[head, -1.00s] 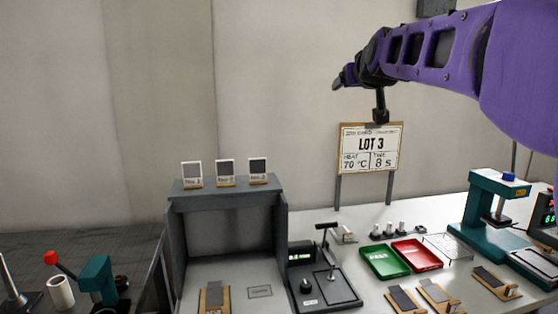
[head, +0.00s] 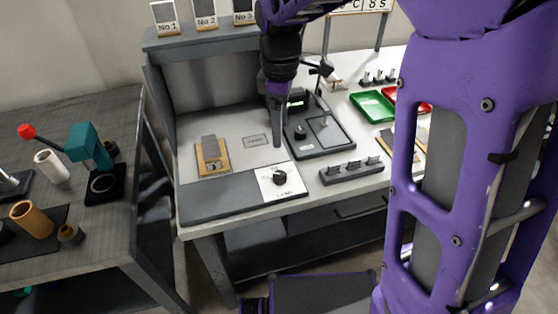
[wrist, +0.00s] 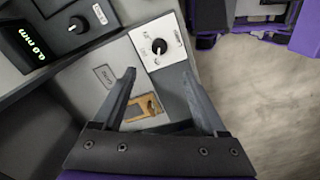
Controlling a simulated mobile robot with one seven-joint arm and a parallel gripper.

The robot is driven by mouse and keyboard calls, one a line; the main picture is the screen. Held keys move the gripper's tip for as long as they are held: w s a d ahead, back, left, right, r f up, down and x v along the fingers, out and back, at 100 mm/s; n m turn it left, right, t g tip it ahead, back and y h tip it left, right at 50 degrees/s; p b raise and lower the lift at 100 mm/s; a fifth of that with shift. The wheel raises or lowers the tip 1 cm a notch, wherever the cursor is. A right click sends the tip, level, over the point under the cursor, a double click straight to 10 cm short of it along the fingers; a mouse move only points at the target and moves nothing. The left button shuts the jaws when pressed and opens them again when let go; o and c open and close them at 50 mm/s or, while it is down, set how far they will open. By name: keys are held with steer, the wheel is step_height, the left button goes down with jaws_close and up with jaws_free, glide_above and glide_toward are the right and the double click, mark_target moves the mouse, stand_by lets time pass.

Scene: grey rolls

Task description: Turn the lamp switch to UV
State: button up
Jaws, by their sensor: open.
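The lamp switch is a black round knob (head: 280,177) on a white plate (head: 291,187) at the front edge of the grey booth's base. In the wrist view the knob (wrist: 159,46) and its white plate (wrist: 172,55) lie just beyond and between the open fingertips. My gripper (head: 277,140) points down above the booth floor, behind the knob in the head view. In the wrist view my gripper (wrist: 160,80) has its two fingers spread with nothing held between them.
A wooden holder with a grey piece (head: 211,156) lies in the booth (head: 158,100). A black instrument (head: 327,139) with a knob and display stands right of it. A dark rack (head: 351,171) sits near the front edge. Green tray (head: 372,106) is farther right.

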mark_target(280, 174)
step_height(280, 174, down, 15)
steer(key=shift+r+b, duration=0.1)
steer(key=shift+b, duration=1.15)
jaws_close()
